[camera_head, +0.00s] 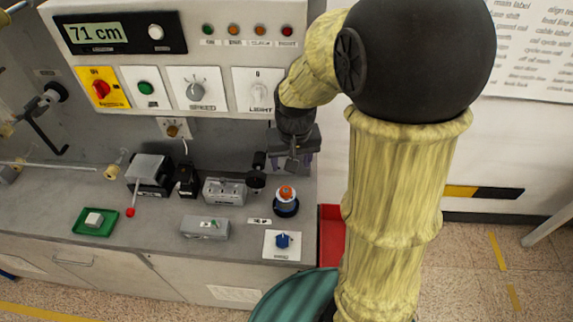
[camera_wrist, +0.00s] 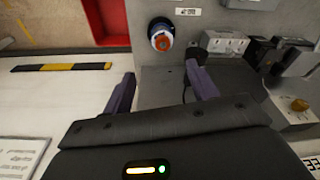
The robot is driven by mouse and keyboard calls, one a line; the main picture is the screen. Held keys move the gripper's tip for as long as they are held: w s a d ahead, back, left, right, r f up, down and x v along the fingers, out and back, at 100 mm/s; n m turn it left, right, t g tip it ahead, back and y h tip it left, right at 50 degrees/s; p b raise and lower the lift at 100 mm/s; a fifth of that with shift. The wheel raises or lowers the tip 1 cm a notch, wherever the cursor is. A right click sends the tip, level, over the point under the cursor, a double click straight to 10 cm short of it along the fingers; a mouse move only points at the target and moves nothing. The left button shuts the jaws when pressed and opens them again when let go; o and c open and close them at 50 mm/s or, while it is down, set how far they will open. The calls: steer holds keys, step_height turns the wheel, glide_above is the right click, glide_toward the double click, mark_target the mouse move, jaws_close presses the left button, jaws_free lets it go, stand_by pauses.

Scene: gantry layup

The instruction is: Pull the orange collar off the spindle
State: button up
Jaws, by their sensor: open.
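The orange collar (camera_head: 287,193) sits on top of a short spindle (camera_head: 286,208) with a dark blue base and a light middle, near the right end of the grey bench. In the wrist view the collar (camera_wrist: 162,42) shows from above on the spindle (camera_wrist: 160,26), beyond the fingertips. My gripper (camera_head: 298,165) is above and behind the collar, apart from it. In the wrist view its two purple fingers (camera_wrist: 160,80) stand wide apart with nothing between them.
A blue knob on a white plate (camera_head: 282,245) is in front of the spindle. Grey boxes (camera_head: 224,191) and a black knob (camera_head: 256,180) stand to its left. A red bin (camera_head: 331,235) is beyond the bench's right edge. The control panel (camera_head: 180,60) rises behind.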

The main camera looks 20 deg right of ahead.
mark_target(286, 191)
steer(key=w, duration=0.3)
steer(key=shift+w+a+f+m+b, duration=0.1)
steer(key=shift+f+m+b, duration=0.2)
steer(key=shift+f, duration=0.05)
steer(key=shift+f, duration=0.15)
steer(key=f, duration=0.5)
steer(key=w+f+p, duration=0.1)
steer(key=f, duration=0.5)
steer(key=w+f, duration=0.1)
steer(key=f, duration=0.5)
steer(key=shift+p, duration=0.35)
steer(key=c, duration=1.2)
